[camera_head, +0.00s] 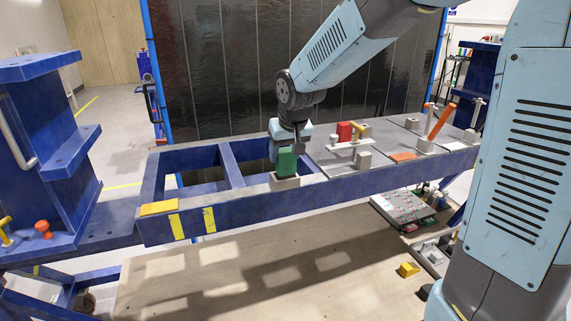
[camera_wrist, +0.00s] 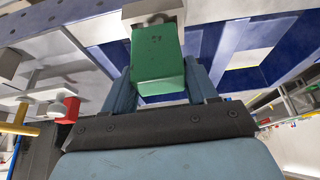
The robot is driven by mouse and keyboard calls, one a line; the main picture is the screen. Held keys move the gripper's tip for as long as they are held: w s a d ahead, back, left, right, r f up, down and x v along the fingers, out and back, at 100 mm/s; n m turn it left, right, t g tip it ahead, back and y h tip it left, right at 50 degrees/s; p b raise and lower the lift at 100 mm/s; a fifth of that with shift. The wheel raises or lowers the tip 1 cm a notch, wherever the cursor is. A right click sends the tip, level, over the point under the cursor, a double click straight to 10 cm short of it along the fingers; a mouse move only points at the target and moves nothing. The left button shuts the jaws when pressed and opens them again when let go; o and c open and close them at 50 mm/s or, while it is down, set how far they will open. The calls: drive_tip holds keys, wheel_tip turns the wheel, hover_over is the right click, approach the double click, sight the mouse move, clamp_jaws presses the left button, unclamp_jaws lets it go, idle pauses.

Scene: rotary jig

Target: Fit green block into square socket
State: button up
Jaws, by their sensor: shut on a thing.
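The green block (camera_head: 287,162) is held upright between the fingers of my gripper (camera_head: 285,150), at the front edge of the blue frame. It fills the middle of the wrist view (camera_wrist: 157,60), with a finger on each side. Directly below it is a pale grey square socket piece (camera_head: 285,183), which also shows at the top of the wrist view (camera_wrist: 152,11). The block's lower end meets or overlaps the socket's top in both views. I cannot tell whether it sits inside the opening or just above it. The socket's opening is hidden by the block.
The blue frame (camera_head: 160,190) has open bays to the left. A blue stand (camera_head: 45,150) is at far left.

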sight(285, 165)
drive_tip(key=shift+w+a+f, duration=0.1)
drive_tip(key=shift+w+f, duration=0.1)
drive_tip(key=shift+f, duration=0.1)
drive_tip(key=shift+s+f, duration=0.1)
drive_tip(key=shift+f, duration=1.7)
clamp_jaws()
drive_tip(key=o, duration=1)
unclamp_jaws()
drive_tip(key=shift+c, duration=0.2)
drive_tip(key=o, duration=0.5)
drive_tip(key=shift+w, duration=0.2)
drive_tip(key=shift+c, duration=0.2)
drive_tip(key=shift+r, duration=0.2)
